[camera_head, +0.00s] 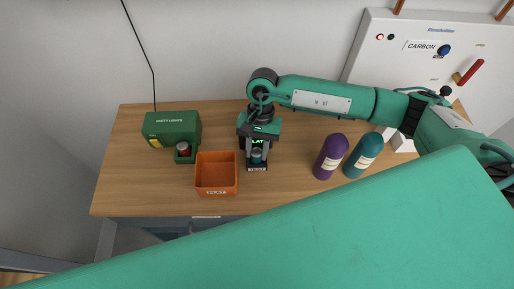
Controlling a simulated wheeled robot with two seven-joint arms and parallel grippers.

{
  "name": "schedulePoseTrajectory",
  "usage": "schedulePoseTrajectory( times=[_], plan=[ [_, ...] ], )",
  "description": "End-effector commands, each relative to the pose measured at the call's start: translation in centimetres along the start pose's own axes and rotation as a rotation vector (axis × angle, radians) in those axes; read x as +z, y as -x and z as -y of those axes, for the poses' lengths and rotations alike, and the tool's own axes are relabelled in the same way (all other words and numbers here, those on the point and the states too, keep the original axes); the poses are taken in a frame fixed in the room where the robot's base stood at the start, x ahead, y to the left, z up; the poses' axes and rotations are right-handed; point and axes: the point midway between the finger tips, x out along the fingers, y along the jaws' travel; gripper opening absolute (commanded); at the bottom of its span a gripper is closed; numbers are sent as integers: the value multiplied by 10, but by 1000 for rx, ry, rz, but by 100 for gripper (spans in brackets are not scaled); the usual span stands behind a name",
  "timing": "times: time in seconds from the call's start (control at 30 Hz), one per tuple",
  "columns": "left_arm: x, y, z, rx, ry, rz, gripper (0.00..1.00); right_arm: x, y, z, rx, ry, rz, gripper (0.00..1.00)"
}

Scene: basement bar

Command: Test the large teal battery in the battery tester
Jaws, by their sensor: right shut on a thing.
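A dark battery tester (257,169) stands near the middle of the wooden table, with a small label on its front. Its lit display (257,141) shows green letters that read "LAT"; the left end may be covered. My right gripper (257,158) points down at the tester from above and is shut on a small teal battery (257,154), held upright in the tester's bay. Most of the battery is hidden by the fingers, and I cannot tell whether it touches the contacts. My left gripper is not in view.
A green "PARTY LIGHTS" box (172,127) with a red-topped item (183,148) in its holder stands at the left. An orange bin (216,187) sits left of the tester. A purple bottle (330,158) and a teal bottle (362,157) stand right. A white panel (390,60) stands behind.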

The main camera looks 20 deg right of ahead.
Motion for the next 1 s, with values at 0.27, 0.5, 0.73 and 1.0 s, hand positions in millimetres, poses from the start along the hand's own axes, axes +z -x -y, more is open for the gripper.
schedulePoseTrajectory(
  times=[0.27, 0.5, 0.73, 1.0],
  plan=[
    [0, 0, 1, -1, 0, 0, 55, 0, 0, 0, 0, 0, 0, 55],
    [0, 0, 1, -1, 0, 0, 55, 0, 0, 0, 0, 0, 0, 55],
    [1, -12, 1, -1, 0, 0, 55, -2, 22, 1, -3, 1, -5, 55],
    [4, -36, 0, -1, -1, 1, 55, -2, 82, 0, -3, 1, -6, 55]
  ],
)
